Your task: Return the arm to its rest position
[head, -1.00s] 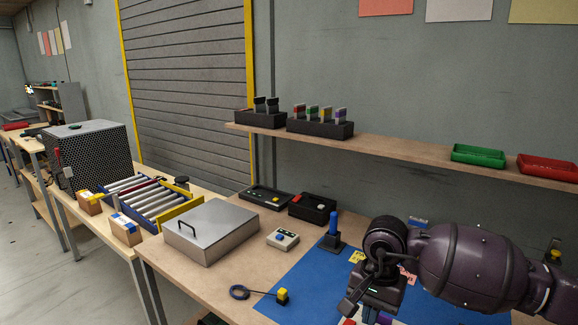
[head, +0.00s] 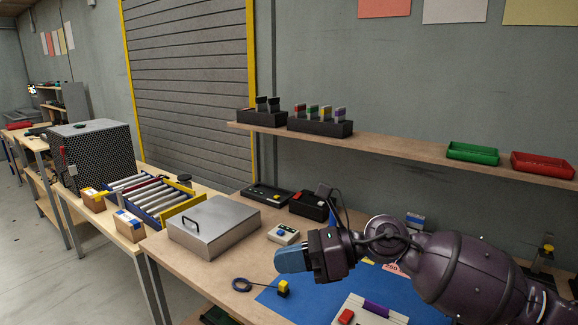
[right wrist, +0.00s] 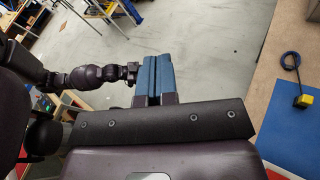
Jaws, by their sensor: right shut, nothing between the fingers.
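My right gripper (head: 278,261) reaches in from the right above the workbench, its blue fingers pointing left. The fingers are shut with nothing between them, as they also show in the right wrist view (right wrist: 158,78). They are above the bench near the blue mat (head: 320,294) and the grey-lidded box. My left arm shows only in the right wrist view; its gripper (right wrist: 132,72) is small and partly behind my right fingers, so its jaws are unclear. A dark cable ring (head: 241,285) with a yellow plug block (head: 283,287) lies at the mat's left edge.
The grey metal box (head: 213,227) and a small button device (head: 283,235) stand left of my arm. A white board with red and purple parts (head: 367,312) lies on the mat. A shelf (head: 400,149) with trays runs behind. Open floor lies left.

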